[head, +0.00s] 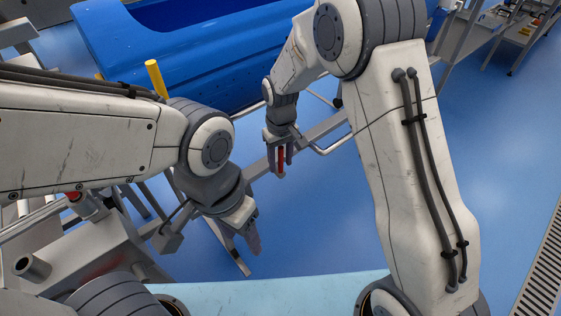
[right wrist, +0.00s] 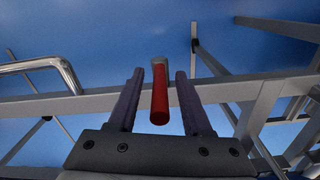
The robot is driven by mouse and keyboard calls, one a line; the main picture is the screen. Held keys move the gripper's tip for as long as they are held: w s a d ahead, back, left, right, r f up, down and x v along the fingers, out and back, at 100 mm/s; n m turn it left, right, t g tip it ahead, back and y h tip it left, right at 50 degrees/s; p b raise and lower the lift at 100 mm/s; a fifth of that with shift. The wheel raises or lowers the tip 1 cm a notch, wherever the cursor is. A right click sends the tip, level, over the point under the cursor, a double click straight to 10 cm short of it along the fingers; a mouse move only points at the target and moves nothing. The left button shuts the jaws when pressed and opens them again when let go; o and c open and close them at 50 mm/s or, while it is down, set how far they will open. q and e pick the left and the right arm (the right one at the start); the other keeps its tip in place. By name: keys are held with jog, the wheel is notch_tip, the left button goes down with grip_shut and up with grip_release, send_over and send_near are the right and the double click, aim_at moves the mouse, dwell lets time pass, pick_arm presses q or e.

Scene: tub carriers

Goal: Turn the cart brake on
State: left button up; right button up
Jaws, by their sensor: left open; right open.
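The brake lever's red grip (right wrist: 160,98) stands between the two fingers of my right gripper (right wrist: 158,88) in the right wrist view, with a visible gap on each side. In the head view the red grip (head: 281,161) shows between the fingertips of my right gripper (head: 279,158), near the cart's grey frame (head: 330,128). My right gripper is open. My left gripper (head: 248,236) is open and empty, lower left over the blue floor. The cart carries a blue tub (head: 190,60). The lever's lower end and pivot are hidden.
A bent metal handle bar (right wrist: 40,66) runs at the left in the right wrist view. A yellow post (head: 156,78) stands by the tub. A grey machine with pipes (head: 90,255) fills the lower left. Blue floor (head: 500,150) is clear at right.

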grip_shut()
dwell(1.4)
